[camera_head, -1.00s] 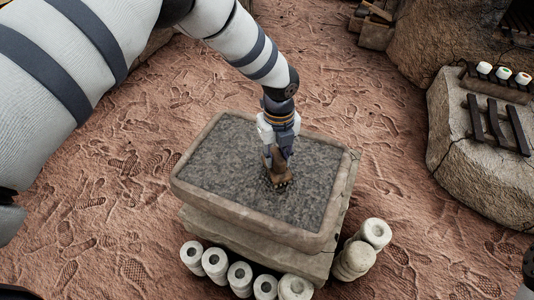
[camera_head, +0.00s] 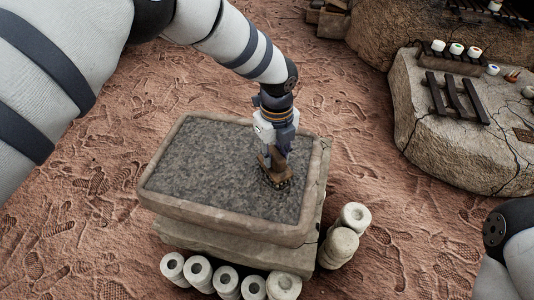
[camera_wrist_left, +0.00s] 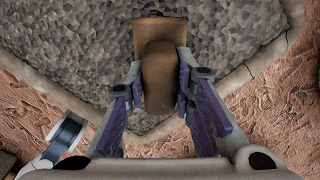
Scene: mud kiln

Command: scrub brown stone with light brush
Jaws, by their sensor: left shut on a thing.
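My left gripper (camera_head: 275,150) is shut on a brown wooden brush (camera_head: 274,174). It holds the brush upright, bristles down, over the right part of a grey rough slab surface with a brownish stone rim (camera_head: 215,212). The brush foot seems to touch the grey surface. In the left wrist view, the brush's rounded brown handle (camera_wrist_left: 159,75) sits between the two fingers of the left gripper (camera_wrist_left: 160,88), with the grey surface and stone rim (camera_wrist_left: 245,75) around it. I cannot tell which part counts as the brown stone. My right gripper is not in view.
Several pale hollow cylinders (camera_head: 200,271) stand along the block's front, and more (camera_head: 341,245) at its right corner. A cracked boulder (camera_head: 455,150) at the right bears dark bars (camera_head: 456,98) and small paint pots (camera_head: 456,48). Footprinted reddish ground lies around.

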